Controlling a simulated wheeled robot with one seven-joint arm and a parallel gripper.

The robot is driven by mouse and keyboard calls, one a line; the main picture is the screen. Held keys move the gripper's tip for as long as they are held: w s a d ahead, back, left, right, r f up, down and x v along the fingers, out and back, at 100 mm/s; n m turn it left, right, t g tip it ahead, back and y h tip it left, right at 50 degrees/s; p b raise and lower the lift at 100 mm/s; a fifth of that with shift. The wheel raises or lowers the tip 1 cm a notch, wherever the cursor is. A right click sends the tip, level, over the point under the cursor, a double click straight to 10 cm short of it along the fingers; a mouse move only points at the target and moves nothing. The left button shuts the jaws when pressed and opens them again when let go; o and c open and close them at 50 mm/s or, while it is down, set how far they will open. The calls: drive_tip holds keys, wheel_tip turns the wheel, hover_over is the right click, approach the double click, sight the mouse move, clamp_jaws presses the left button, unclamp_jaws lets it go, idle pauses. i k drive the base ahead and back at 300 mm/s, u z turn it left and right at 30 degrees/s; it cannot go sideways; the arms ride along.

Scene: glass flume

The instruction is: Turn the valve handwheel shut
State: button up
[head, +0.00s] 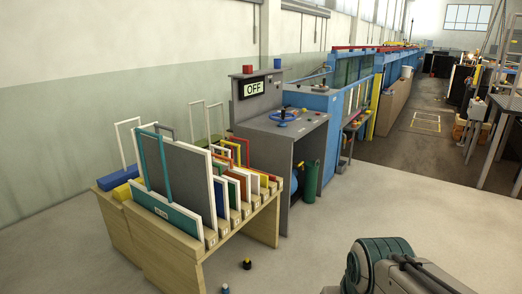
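A blue handwheel (286,114) is on the top of a grey console (262,134) near the middle of the head view. The wheel looks small from here, and its exact turned position cannot be told. A sign reading OFF (253,88) is on the console's upright back panel. Part of my own arm shows at the lower right, well apart from the console. My gripper is not in view.
A wooden rack (262,219) with several framed panels stands left of and in front of the console. A green cylinder (309,187) stands by the console. The long blue flume (324,100) runs behind.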

sight(283, 113)
drive_tip(key=u, duration=0.15)
drive_tip(key=i, duration=2)
drive_tip(key=z, duration=0.45)
drive_tip(key=i, duration=1.7)
drive_tip(key=z, duration=0.35)
